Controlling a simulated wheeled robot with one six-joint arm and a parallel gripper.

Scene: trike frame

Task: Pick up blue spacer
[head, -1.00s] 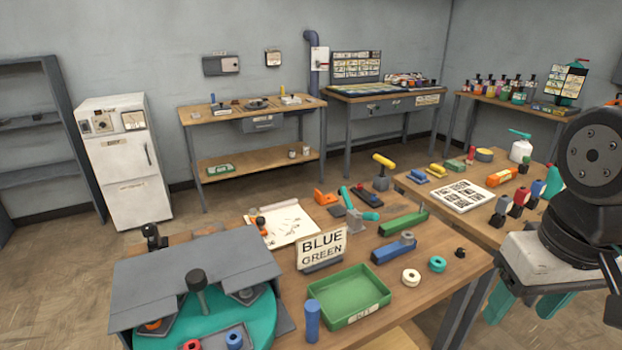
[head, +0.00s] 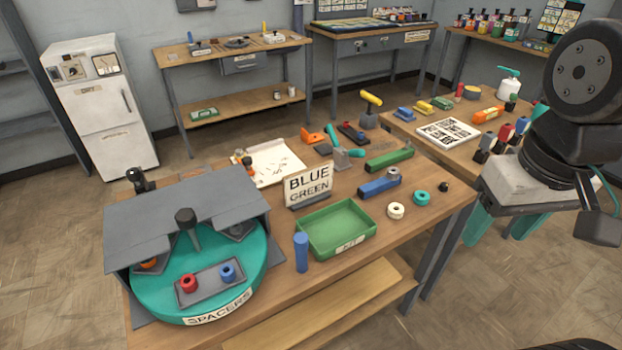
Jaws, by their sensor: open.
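A blue spacer (head: 228,272), a short ring-like piece with a hole in its top, sits in a grey tray (head: 206,292) on a teal round turntable (head: 150,300) labelled SPACERS. A red spacer (head: 188,283) sits beside it in the same tray. An orange piece (head: 149,264) is partly hidden under the grey cover. My gripper (head: 500,228) is at the right, with its teal fingers apart and nothing seen between them. It is far to the right of the blue spacer and apart from it.
A grey cover (head: 150,213) spans the turntable's back, with a dark-knobbed handle (head: 187,220) in front. A blue cylinder (head: 301,252) and green KIT tray (head: 365,217) stand right of it. A BLUE GREEN sign (head: 309,184) stands behind. Floor is free in front.

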